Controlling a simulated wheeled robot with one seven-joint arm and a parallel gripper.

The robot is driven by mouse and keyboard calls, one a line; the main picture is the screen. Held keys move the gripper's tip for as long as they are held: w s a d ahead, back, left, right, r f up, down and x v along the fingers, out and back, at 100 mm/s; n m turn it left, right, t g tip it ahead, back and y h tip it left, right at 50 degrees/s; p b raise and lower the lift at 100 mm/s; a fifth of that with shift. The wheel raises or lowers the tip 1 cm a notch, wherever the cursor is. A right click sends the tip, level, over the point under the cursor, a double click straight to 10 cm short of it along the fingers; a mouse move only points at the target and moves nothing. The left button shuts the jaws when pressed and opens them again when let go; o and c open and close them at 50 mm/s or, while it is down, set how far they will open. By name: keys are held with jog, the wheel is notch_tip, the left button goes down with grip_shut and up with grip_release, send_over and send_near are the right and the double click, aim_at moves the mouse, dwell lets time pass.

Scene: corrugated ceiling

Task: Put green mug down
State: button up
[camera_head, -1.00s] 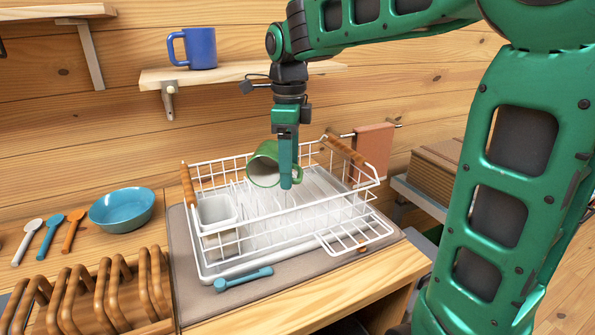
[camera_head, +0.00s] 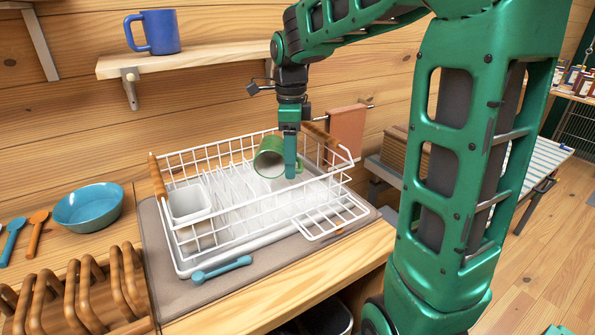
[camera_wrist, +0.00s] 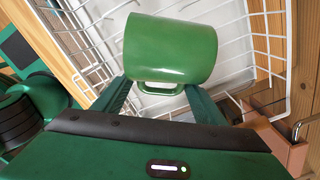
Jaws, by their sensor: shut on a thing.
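Whether the mug touches the rack's plates or wires cannot be told.
White plates stand in the rack beside a white cutlery cup (camera_head: 189,203). A teal brush (camera_head: 222,270) lies on the grey mat (camera_head: 160,262) in front. A teal bowl (camera_head: 88,207) and wooden holder (camera_head: 85,297) stand left. A blue mug (camera_head: 153,32) stands on the wall shelf (camera_head: 190,60).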

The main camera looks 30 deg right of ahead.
aim_at(300, 161)
jog(key=d+f, duration=0.1)
jog(key=d, duration=0.1)
jog(key=shift+w+d+f, duration=0.2)
jog(key=shift+d+f, duration=0.15)
jog(key=shift+d, duration=0.05)
jog(key=shift+f, duration=1.8)
jog(key=shift+f, duration=0.15)
jog(key=o, duration=1.4)
